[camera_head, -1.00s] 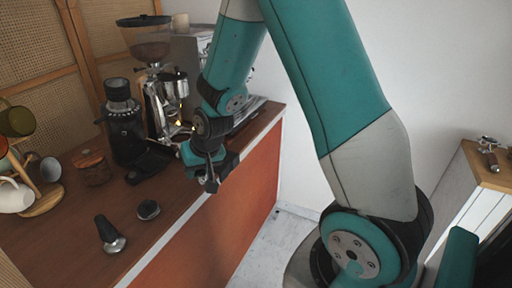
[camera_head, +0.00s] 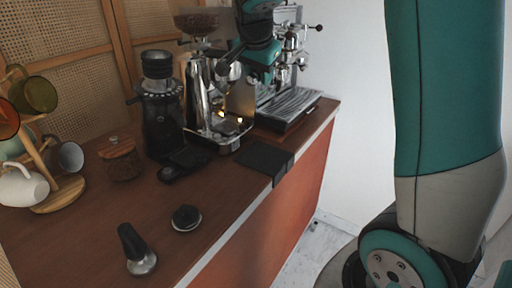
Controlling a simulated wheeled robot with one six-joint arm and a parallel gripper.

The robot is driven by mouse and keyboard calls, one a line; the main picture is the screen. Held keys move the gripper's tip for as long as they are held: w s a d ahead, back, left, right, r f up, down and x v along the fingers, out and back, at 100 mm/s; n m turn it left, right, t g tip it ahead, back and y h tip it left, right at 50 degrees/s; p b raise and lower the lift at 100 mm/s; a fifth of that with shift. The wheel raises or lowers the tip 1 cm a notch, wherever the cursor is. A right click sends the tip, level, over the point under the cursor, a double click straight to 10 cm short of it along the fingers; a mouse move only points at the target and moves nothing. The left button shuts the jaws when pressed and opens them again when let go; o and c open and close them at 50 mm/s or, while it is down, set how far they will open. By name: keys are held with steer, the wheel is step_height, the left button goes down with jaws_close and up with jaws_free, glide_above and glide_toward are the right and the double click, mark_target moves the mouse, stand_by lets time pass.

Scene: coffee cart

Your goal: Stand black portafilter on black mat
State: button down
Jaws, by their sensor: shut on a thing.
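The black mat (camera_head: 262,158) lies bare on the counter and folds down over its front edge. My gripper (camera_head: 264,72) is at the back, above and beyond the mat, in front of the espresso machine. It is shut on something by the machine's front. The fingers are small and partly merged with the machine behind. The black portafilter cannot be made out clearly; my wrist and gripper cover most of that spot. I cannot tell whether it sits in the machine or hangs free.
The espresso machine (camera_head: 288,104) stands at the back right, with a chrome grinder (camera_head: 203,100) beside it. A black grinder (camera_head: 160,115), a wooden-lidded jar (camera_head: 121,160), a tamper (camera_head: 137,252) and a round black puck (camera_head: 186,217) stand to the left. A mug tree (camera_head: 45,165) is far left.

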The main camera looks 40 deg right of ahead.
steer(key=shift+w+a+f+p, duration=0.1)
steer(key=shift+a+f+p, duration=0.05)
steer(key=shift+f, duration=2.9)
steer(key=shift+s+a+f+p, duration=0.1)
steer(key=shift+a+f, duration=0.05)
steer(key=shift+f, duration=2.9)
steer(key=shift+w+a+f+p, duration=0.1)
steer(key=shift+a+f+p, duration=0.05)
steer(key=shift+f, duration=2.9)
steer(key=c, duration=0.9)
jaws_free()
steer(key=shift+o, duration=0.6)
steer(key=shift+r, duration=0.1)
steer(key=shift+a+r, duration=0.15)
steer(key=shift+r, duration=0.15)
steer(key=b+v, duration=0.1)
steer(key=v, duration=1)
